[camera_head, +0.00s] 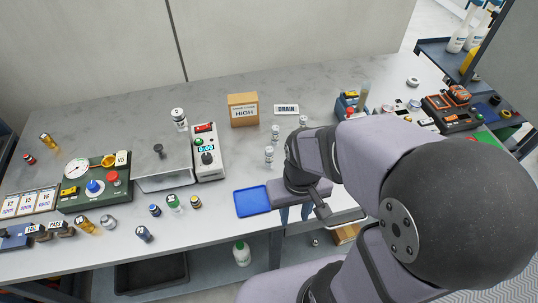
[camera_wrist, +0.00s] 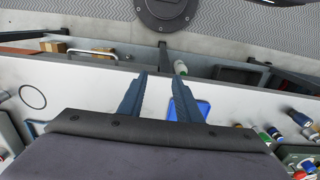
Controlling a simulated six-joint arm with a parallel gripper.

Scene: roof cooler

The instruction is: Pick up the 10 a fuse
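My gripper (camera_wrist: 158,96) is open and empty, its two dark blue fingers spread above the light worktop near its front edge. In the head view my gripper (camera_head: 295,213) is partly covered by my own wrist. I cannot read a 10 A mark on any part, so I cannot tell which one is the fuse. Pale vials (camera_head: 269,156) stand behind the gripper.
A blue tray (camera_head: 252,202) lies just left of the gripper. A white meter (camera_head: 208,153), a cardboard box (camera_head: 243,109) and a green gauge panel (camera_head: 93,184) stand farther left and back. My arm hides much of the right side. The bench between tray and box is mostly clear.

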